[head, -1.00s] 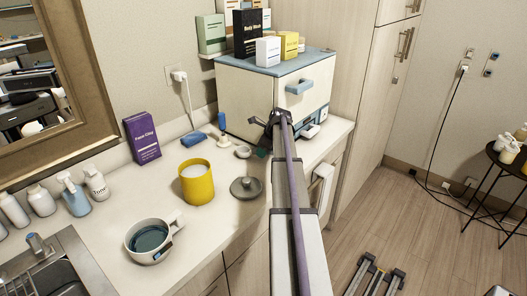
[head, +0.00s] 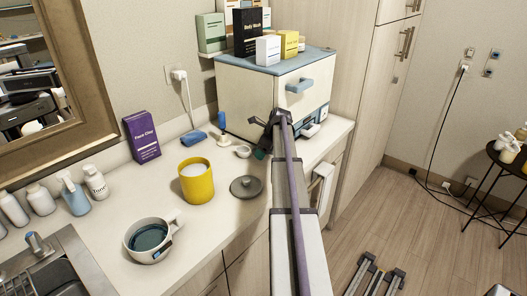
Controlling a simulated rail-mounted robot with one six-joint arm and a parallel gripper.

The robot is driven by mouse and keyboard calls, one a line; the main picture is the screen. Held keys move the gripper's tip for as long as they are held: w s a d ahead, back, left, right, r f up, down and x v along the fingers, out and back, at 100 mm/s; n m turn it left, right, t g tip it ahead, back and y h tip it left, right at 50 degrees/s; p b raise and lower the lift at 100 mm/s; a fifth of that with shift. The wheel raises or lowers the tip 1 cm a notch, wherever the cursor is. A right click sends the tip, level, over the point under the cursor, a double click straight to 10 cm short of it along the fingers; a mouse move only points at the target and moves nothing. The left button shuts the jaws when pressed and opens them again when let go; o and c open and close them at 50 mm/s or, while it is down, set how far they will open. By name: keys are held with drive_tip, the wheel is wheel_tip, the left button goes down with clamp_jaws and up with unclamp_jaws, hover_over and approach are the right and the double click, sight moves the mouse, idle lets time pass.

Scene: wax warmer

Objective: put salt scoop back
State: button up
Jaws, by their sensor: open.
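My gripper (head: 262,137) is at the end of my arm, over the back of the counter and in front of the cream cabinet. It is small and dark, and its jaws are open. A small white, cup-like thing (head: 243,152) lies on the counter just left of it; it may be the salt scoop, but I cannot tell. A teal piece (head: 261,154) shows just below the gripper, partly hidden. A yellow tub (head: 198,184) with pale contents stands to the left. A round grey lid (head: 246,187) lies right of the tub.
A white pot (head: 132,237) with dark teal contents stands near the sink (head: 62,268). A purple box (head: 142,137), several bottles (head: 75,196) and a blue cloth-like item (head: 193,138) are along the wall. The cream cabinet (head: 250,95) bounds the counter's back right.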

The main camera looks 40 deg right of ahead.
drive_tip(key=shift+r, duration=0.1)
idle(0.4)
drive_tip(key=shift+p+v, duration=3.7)
drive_tip(key=shift+v, duration=0.25)
drive_tip(key=p+v, duration=1)
drive_tip(key=shift+s+r, duration=0.2)
drive_tip(key=shift+r, duration=0.15)
